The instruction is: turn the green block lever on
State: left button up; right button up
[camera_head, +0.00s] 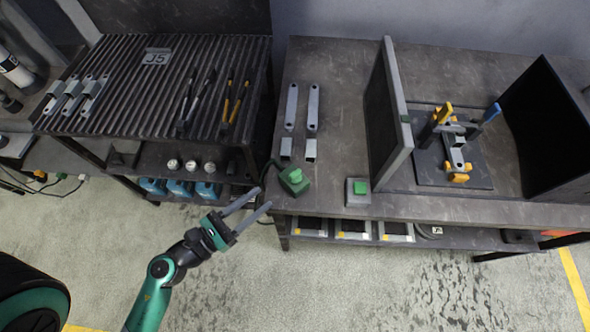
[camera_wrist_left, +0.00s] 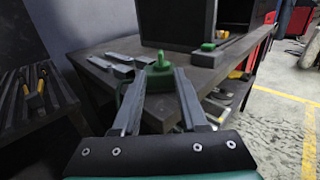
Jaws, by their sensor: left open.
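The green block (camera_head: 294,180), with a brighter green piece on top, sits at the table's front left edge. It also shows in the left wrist view (camera_wrist_left: 159,66), beyond and between my fingertips. My left gripper (camera_head: 264,198) is open and empty, just in front and left of the block, with a small gap that I cannot measure. Its two grey fingers also show in the left wrist view (camera_wrist_left: 157,72). Which part of the block is the lever, and which way it is set, is too small to tell. My right gripper is not in view.
A grey box with a green button (camera_head: 360,187) stands to the right of the block. Metal brackets (camera_head: 291,107) lie behind it. An upright dark panel (camera_head: 388,120) and a clamp fixture (camera_head: 455,150) stand further right. A slatted table (camera_head: 150,85) is at left.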

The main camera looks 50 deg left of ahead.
aim_at(290, 177)
pick_arm(q)
jog(key=w+p, duration=0.3)
jog(key=w, duration=0.9)
jog(key=shift+a, duration=0.1)
jog(key=shift+s, duration=0.1)
jog(key=shift+c, duration=0.3)
grip_shut()
